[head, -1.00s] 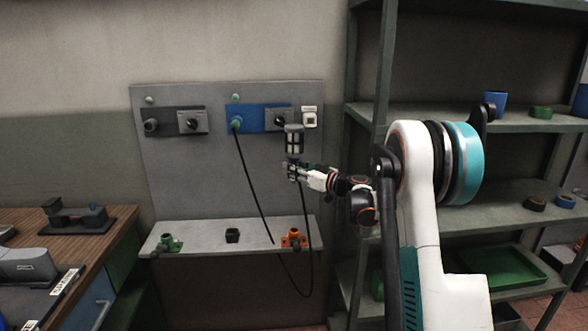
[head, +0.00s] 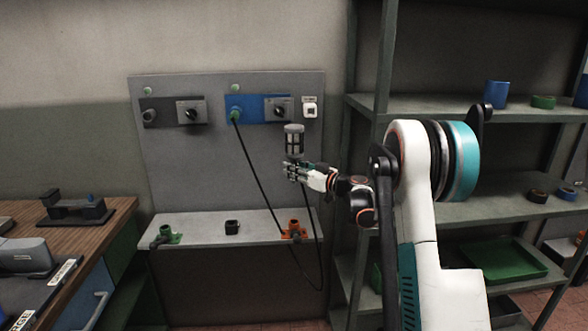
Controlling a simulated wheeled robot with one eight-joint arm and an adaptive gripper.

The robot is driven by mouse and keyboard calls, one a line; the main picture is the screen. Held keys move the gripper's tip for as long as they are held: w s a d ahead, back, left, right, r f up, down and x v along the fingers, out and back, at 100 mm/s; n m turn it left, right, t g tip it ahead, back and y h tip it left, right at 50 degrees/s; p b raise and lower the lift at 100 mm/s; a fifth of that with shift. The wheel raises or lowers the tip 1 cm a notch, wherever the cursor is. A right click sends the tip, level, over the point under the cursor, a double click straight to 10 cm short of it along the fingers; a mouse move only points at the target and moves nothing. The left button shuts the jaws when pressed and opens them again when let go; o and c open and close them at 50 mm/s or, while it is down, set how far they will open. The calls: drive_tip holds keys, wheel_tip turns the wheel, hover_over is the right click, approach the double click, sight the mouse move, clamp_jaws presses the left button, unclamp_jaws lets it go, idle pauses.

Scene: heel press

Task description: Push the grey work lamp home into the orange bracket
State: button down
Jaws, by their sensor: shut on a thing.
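The grey work lamp (head: 294,138) is a grey-topped cylinder with dark bands, held upright in front of the grey panel. My gripper (head: 291,171) is shut on its lower part, and the fingers hide some of it. The orange bracket (head: 294,230) stands on the right part of the grey ledge, below the lamp, with a clear gap between them. A black cable (head: 262,181) runs from a green plug (head: 235,117) on the blue unit and hangs in a loop past the ledge, up toward the bracket and lamp.
A green bracket (head: 167,235) and a small black holder (head: 232,227) stand on the same ledge (head: 205,231). The panel (head: 190,165) carries a black unit, a blue unit and a white switch (head: 310,108). A shelf rack (head: 470,213) is at right, a wooden bench (head: 85,237) at left.

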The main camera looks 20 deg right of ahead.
drive_tip(key=shift+f+b, duration=1.05)
drive_tip(key=shift+f, duration=6.3)
drive_tip(key=shift+f, duration=1.45)
drive_tip(key=c, duration=1.3)
unclamp_jaws()
drive_tip(key=shift+s, duration=0.1)
drive_tip(key=v, duration=0.7)
drive_tip(key=shift+s, duration=0.15)
